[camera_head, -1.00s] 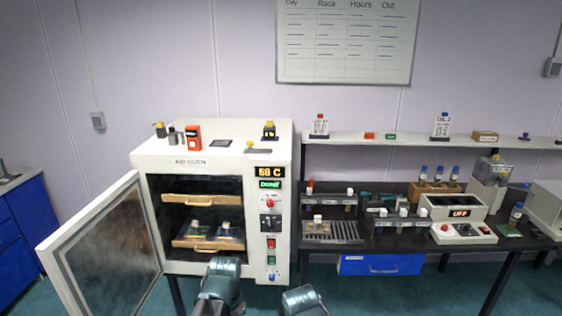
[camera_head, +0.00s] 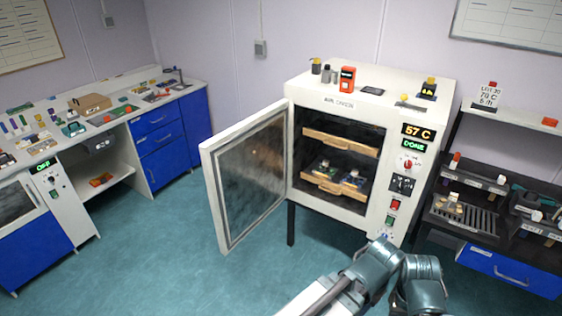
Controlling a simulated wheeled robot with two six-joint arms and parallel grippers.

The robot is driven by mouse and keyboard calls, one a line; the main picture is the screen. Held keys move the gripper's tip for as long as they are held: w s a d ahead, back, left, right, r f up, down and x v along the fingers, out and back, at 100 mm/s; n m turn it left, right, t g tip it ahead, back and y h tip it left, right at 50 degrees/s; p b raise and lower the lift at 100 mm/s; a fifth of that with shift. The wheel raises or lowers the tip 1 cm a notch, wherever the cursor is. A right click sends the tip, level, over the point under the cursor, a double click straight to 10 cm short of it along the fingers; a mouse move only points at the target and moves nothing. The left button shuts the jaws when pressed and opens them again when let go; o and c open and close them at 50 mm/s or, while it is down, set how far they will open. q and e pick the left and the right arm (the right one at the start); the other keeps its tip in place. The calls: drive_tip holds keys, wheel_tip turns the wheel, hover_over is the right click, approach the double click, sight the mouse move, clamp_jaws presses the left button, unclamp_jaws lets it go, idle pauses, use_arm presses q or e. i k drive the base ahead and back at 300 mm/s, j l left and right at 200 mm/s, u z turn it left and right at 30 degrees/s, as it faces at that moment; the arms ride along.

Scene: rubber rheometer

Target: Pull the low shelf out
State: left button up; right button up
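The air oven (camera_head: 300,90) stands right of centre with its door (camera_head: 252,178) swung wide open to the left. Inside, the low shelf (camera_head: 318,182) is a light wooden board with a front edge and a few small items on it, which look like sample pieces and are too small to name. The upper shelf (camera_head: 340,142), also wooden, sits above it and looks empty. Both shelves are inside the chamber. Parts of my arms show at the bottom, below and in front of the oven, but neither gripper's fingers can be seen.
The oven panel (camera_head: 410,160) reads 57 C and DONE. Several small items stand on the oven's top. A black rack table (camera_head: 440,190) with a blue drawer (camera_head: 510,270) stands close at right. A bench with blue drawers (camera_head: 165,140) is at left. The floor between is clear.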

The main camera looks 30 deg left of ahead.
sight(344, 160)
drive_tip(key=j+z, duration=0.1)
drive_tip(key=j, duration=1.25)
drive_tip(key=j+z, duration=0.15)
drive_tip(key=j, duration=1.2)
drive_tip(key=k+j+z, duration=0.15)
drive_tip(key=j, duration=0.5)
drive_tip(key=j+z, duration=0.1)
drive_tip(key=j, duration=0.6)
drive_tip(key=k+j, duration=0.15)
drive_tip(key=j, duration=0.5)
drive_tip(key=i+l+z, duration=1.05)
drive_tip(key=i+l+u, duration=0.1)
drive_tip(key=i+u, duration=0.25)
drive_tip(key=u, duration=0.15)
drive_tip(key=i+l+u, duration=0.2)
drive_tip(key=i+u, duration=0.25)
drive_tip(key=k, duration=0.1)
